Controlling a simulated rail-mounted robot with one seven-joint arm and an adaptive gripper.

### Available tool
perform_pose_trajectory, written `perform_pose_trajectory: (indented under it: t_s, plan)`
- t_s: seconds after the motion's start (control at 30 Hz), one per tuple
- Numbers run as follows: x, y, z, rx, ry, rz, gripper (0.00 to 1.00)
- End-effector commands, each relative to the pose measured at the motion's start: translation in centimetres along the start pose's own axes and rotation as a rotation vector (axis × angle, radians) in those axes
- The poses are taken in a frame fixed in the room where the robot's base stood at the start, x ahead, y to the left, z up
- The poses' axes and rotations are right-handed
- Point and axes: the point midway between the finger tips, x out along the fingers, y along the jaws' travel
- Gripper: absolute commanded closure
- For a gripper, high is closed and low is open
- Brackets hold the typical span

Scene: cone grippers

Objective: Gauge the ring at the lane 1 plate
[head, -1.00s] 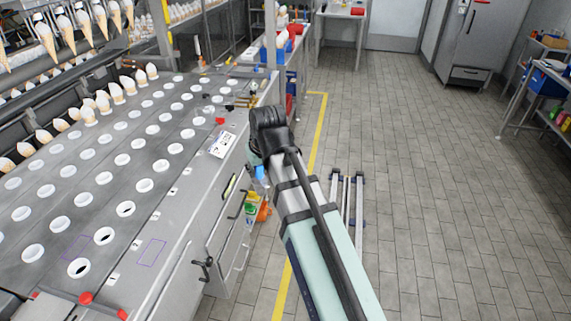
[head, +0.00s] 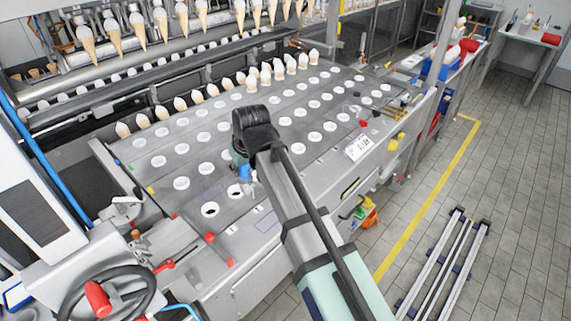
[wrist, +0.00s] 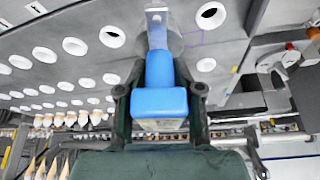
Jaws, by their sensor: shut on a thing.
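My gripper (wrist: 158,100) is shut on a blue-handled gauge (wrist: 158,80), which has a flat metal tip with a hole. The tip points away from my gripper and overlaps the grey plate in the wrist view. In the head view the blue gauge (head: 245,172) shows just below my wrist, above the near-left part of the plate (head: 222,150). White rings line the plate holes; one ring with a dark opening (head: 210,209) is just left of and below the gauge. In the wrist view a dark-holed ring (wrist: 210,15) lies right of the tip. I cannot tell whether the tip touches anything.
Wafer cones with white tops (head: 290,62) stand along the plate's far rows, and more hang above. Red knobs (head: 210,237) are at the near edge, and a handwheel (head: 108,295) is at lower left. A white label (head: 358,147) lies right.

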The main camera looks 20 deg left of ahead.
Motion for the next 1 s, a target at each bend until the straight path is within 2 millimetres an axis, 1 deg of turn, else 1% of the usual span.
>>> perform_pose_trajectory:
  t_s: [0.03, 0.1, 0.2, 0.3, 0.33, 0.4, 0.57, 0.77, 1.0]
  plan:
    - [0.0, -2.2, -1.5, -0.033, 0.0, -0.014, 1.0]
    - [0.3, -4.7, -2.7, -0.071, 0.001, -0.03, 1.0]
    - [0.6, -7.7, -4.3, -0.118, 0.002, -0.05, 1.0]
    - [1.0, -9.9, -5.6, -0.155, 0.002, -0.065, 1.0]
    - [1.1, -10.4, -6.0, -0.163, 0.002, -0.068, 1.0]
    - [1.5, -10.5, -7.0, -0.172, 0.003, -0.072, 1.0]
    - [1.7, -10.4, -8.0, -0.183, 0.003, -0.077, 1.0]
    - [2.1, -10.4, -7.7, -0.192, 0.004, -0.08, 1.0]
    - [3.3, -10.4, -7.2, -0.191, 0.004, -0.08, 1.0]
